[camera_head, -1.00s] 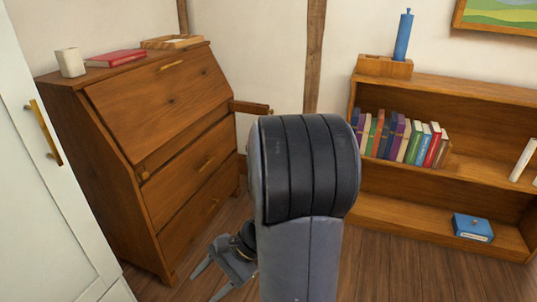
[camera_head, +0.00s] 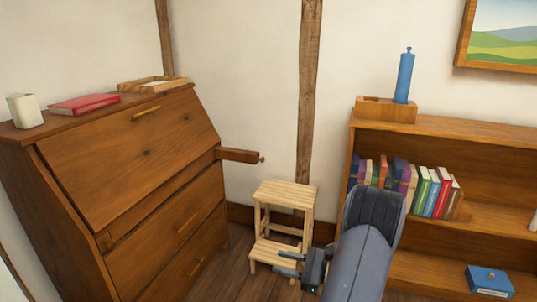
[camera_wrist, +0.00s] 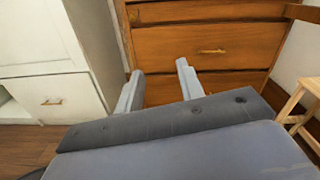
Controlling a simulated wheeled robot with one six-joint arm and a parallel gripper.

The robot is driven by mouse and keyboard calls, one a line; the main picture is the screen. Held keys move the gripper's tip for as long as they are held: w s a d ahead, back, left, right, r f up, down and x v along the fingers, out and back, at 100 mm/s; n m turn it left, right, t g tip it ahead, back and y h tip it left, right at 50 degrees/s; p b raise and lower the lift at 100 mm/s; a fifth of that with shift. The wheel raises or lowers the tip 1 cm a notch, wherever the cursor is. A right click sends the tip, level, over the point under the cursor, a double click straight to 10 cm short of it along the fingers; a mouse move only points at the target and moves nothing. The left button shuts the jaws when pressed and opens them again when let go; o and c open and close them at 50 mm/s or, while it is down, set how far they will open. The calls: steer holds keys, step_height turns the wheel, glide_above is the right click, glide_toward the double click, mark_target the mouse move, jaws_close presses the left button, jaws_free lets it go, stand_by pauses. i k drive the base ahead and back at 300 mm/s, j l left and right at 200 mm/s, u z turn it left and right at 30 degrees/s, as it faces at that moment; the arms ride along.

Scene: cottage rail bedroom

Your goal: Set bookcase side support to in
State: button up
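The wooden bureau (camera_head: 160,205) stands at the left, its slanted front closed. Its side support nearest the bookcase (camera_head: 238,155) is a brown bar sticking out from the bureau's right side, with a small knob at its end. The other support (camera_head: 105,242), at the left, looks nearly flush with the front. The bookcase (camera_head: 480,215) stands at the right. My gripper (camera_head: 277,263) is low in front of the step stool, below and right of the protruding support, apart from it. In the wrist view, its two fingers (camera_wrist: 158,70) are spread and empty, facing the bureau's drawers (camera_wrist: 215,45).
A pale wooden step stool (camera_head: 285,195) stands between bureau and bookcase; part also shows at the wrist view's right edge (camera_wrist: 297,100). A white cabinet (camera_wrist: 50,65) is left of the bureau. A cup, red book and tray lie on the bureau top.

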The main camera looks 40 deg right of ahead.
mark_target(249, 157)
steer(key=i+l, duration=0.35)
steer(key=l, duration=0.2)
steer(key=i+l, duration=0.4)
steer(key=l, duration=0.15)
steer(key=i+l, duration=0.35)
steer(key=l, duration=0.15)
steer(key=i+l, duration=0.35)
steer(key=l, duration=0.2)
